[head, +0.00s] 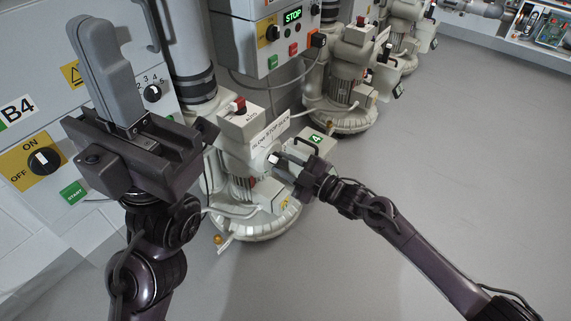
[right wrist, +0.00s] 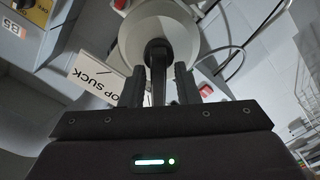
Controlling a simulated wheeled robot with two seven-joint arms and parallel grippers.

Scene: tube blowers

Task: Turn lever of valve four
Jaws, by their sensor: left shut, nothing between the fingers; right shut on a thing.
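Valve four (head: 243,130) is on a cream blower unit, left of a green "4" label (head: 316,138). A white plate reading "BLOW STOP SUCK" (head: 270,131) is on it; part of the plate also shows in the right wrist view (right wrist: 98,84). My right gripper (head: 282,165) is at the valve. In the right wrist view its fingers (right wrist: 159,90) are on both sides of the black lever (right wrist: 158,62), shut on it. The lever's lower end is hidden by the gripper body. My left gripper (head: 112,72) is shut and empty, raised in front of the cabinet.
A control cabinet marked B4 (head: 17,108) with a rotary switch (head: 44,160) stands at the left. A control box with a "STOP" display (head: 292,17) hangs above. More blower units (head: 343,85) stand behind. The grey floor (head: 470,150) at the right is clear.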

